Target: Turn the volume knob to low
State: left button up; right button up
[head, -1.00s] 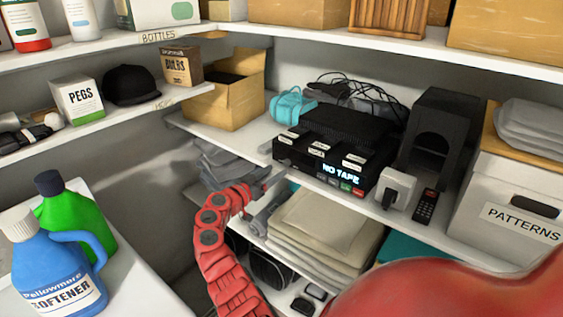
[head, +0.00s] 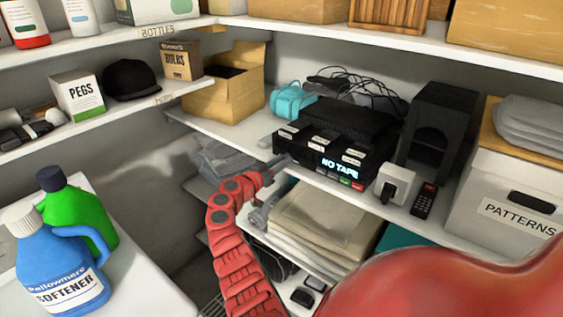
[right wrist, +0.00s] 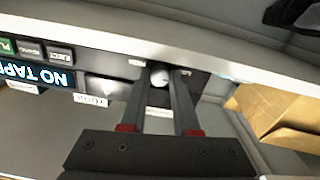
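The black tape deck (head: 318,148) sits on the middle shelf, its lit display reading "NO TAPE". In the right wrist view the deck's display (right wrist: 38,77) appears upside down. A small round knob (right wrist: 158,76) with a pale face is on the deck's front. My right gripper (head: 276,168) is at the deck's left front end. In the right wrist view its two fingers (right wrist: 160,88) stand apart, one on each side of the knob. I cannot tell whether they touch it. The knob's setting is unclear, and it cannot be made out in the head view. My left gripper is not in view.
A white plug-like box (head: 396,186) and a black remote (head: 424,200) stand right of the deck. Folded cloths (head: 318,222) lie on the shelf below. A cardboard box (head: 225,97) and teal bag (head: 291,99) are behind to the left. The shelf above overhangs.

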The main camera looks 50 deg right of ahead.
grip_shut()
jog(key=n+b, duration=0.4)
jog(key=o, duration=0.9)
grip_release()
jog(key=shift+c, duration=0.2)
